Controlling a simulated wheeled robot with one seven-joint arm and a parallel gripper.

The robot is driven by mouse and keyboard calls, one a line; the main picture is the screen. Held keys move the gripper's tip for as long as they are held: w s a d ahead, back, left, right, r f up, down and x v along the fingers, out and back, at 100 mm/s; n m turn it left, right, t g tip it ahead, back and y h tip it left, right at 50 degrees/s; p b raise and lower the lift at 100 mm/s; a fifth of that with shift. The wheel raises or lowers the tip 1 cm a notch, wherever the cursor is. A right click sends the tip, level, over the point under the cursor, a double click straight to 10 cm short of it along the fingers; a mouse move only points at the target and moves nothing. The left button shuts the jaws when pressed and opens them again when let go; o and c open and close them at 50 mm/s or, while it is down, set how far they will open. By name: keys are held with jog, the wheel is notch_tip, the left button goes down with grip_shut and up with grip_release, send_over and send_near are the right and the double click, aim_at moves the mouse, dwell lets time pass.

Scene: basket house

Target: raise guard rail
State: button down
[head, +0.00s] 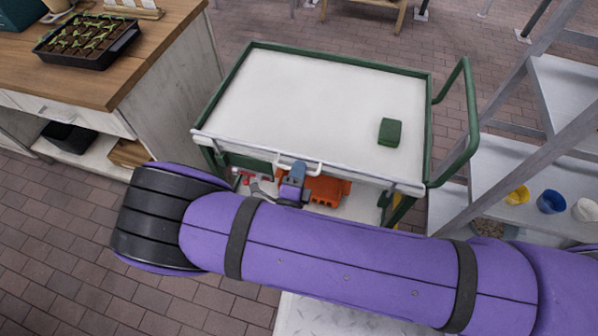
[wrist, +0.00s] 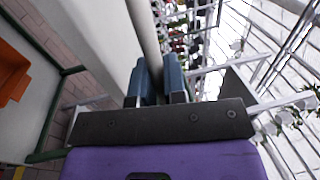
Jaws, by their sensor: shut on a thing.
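The green-framed cart (head: 300,90) has a white top and stands in front of me. Its guard rail (head: 235,140) is a white bar along the near edge, about level with the top, with a small white handle loop (head: 315,168) near its middle. My gripper (head: 297,172) reaches this handle from the near side, its blue fingers shut on it. In the wrist view my gripper (wrist: 160,82) has a pale bar (wrist: 146,35) between its two blue fingers. My purple arm hides part of the cart's lower front.
A green box (head: 390,131) sits on the cart top at right. An orange item (head: 327,190) lies on the lower shelf. A wooden-topped counter (head: 140,50) stands left, and a metal rack (head: 530,170) with small pots stands close right. Brick floor is open at lower left.

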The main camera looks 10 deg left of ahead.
jog(key=shift+w+r, duration=0.1)
jog(key=shift+r, duration=0.15)
jog(key=c, duration=1.2)
grip_release()
jog(key=shift+f, duration=0.1)
jog(key=s+f, duration=0.2)
jog(key=s, duration=0.8)
jog(key=shift+s+a, duration=0.35)
jog(key=shift+a, duration=0.05)
jog(key=shift+r, duration=0.1)
